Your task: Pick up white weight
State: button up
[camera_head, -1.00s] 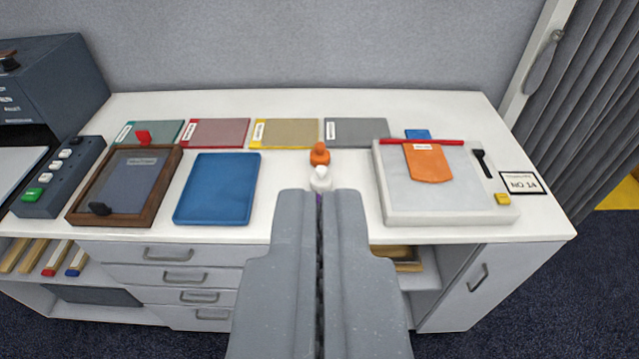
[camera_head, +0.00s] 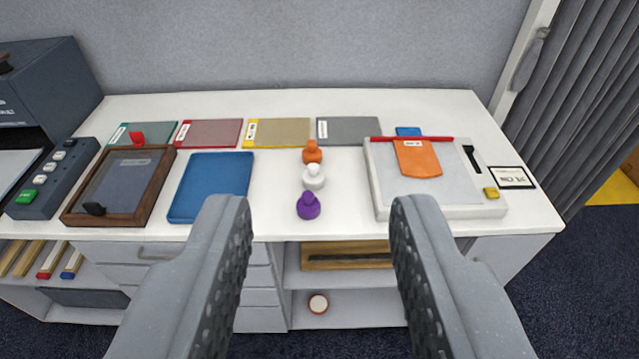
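The white weight (camera_head: 314,177) stands upright on the white tabletop, in the middle of a short row. An orange weight (camera_head: 312,152) stands just behind it and a purple weight (camera_head: 308,206) just in front of it. My gripper (camera_head: 318,215) is open and empty, its two grey fingers spread wide at the front of the view. The row of weights shows in the gap between the fingers, beyond the fingertips. The purple weight lies nearer to me than the white one.
A blue tray (camera_head: 211,187) and a wooden frame (camera_head: 120,186) lie to the left. A white device (camera_head: 440,180) with an orange flap stands at right. Several coloured folders lie behind. Open shelves (camera_head: 345,283) show below the table edge.

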aim_at(313, 178)
jog(key=z, duration=0.45)
jog(key=k, duration=1.1)
jog(key=u, duration=0.3)
jog(key=i, duration=2.05)
jog(key=z, duration=0.9)
